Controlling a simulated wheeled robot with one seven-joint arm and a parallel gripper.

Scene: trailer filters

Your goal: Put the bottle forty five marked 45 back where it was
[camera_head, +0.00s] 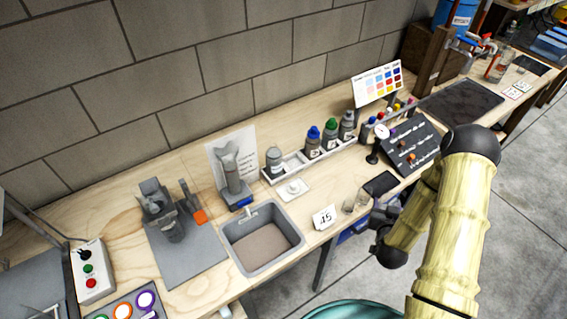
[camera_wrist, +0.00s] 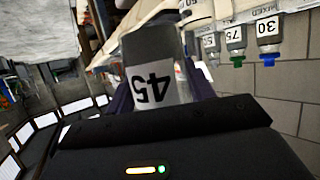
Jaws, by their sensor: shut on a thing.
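The bottle marked 45 (camera_wrist: 152,86) is grey with a white label. In the wrist view its number appears upside down. My gripper (camera_wrist: 158,94) is shut on it, with dark fingers on both sides. In the head view my gripper (camera_head: 388,222) is beyond the bench's front edge, right of the sink, and I cannot make out the held bottle there. A white rack (camera_head: 291,163) stands along the back of the bench. It has a bare stretch between a pale grey bottle (camera_head: 273,161) and a blue-capped bottle (camera_head: 313,143).
A green-capped bottle (camera_head: 331,133) and a grey-topped bottle (camera_head: 347,125) also stand in the rack. A numbered card (camera_head: 325,217), small clear glasses (camera_head: 349,206) and a dark pad (camera_head: 381,184) lie near the front edge. The sink (camera_head: 262,241) is left of them; a blackboard (camera_head: 409,147) stands right.

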